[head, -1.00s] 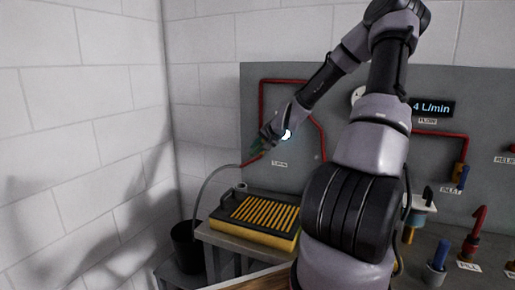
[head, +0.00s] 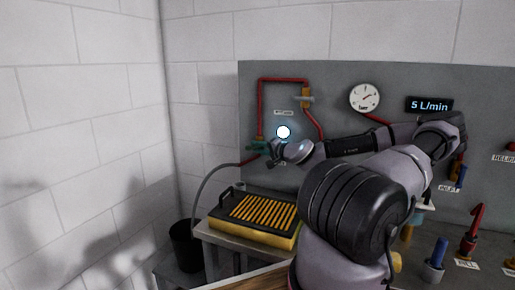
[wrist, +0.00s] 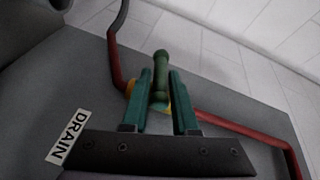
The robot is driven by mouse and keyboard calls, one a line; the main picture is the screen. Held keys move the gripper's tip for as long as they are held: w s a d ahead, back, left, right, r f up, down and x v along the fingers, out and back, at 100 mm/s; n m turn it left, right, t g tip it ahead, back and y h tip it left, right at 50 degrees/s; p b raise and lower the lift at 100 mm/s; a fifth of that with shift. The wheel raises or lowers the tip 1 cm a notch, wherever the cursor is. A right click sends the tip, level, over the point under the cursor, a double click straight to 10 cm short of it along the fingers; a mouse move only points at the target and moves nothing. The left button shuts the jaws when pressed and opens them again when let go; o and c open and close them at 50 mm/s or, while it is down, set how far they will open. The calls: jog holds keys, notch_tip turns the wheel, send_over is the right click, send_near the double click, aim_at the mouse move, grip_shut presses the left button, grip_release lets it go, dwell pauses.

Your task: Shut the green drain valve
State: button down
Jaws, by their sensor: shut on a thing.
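The green drain valve handle (wrist: 160,75) stands between my gripper's two teal fingers in the wrist view. My gripper (wrist: 161,90) is shut on it. The handle lies crosswise to the red pipe (wrist: 240,131) in that view. A yellow valve body (wrist: 131,88) shows partly behind the fingers. The DRAIN label (wrist: 68,137) is at the left, reading downward. In the head view my gripper (head: 258,147) is at the lower left of the panel, by the red pipe; the handle is hard to tell apart from the fingers there.
A grey panel (head: 345,135) carries red pipes, a round gauge (head: 365,97) and a readout of 5 L/min (head: 429,105). Below are a yellow-barred tray (head: 262,210) and a black bucket (head: 186,246). Blue and red handles (head: 475,224) stand at the right.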

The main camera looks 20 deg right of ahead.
jog(key=shift+a+f+t, duration=0.1)
jog(key=shift+t, duration=0.4)
jog(key=c, duration=0.8)
grip_release()
jog(key=v, duration=1)
jog(key=shift+s+d, duration=0.25)
jog(key=shift+s, duration=0.05)
jog(key=shift+f, duration=0.1)
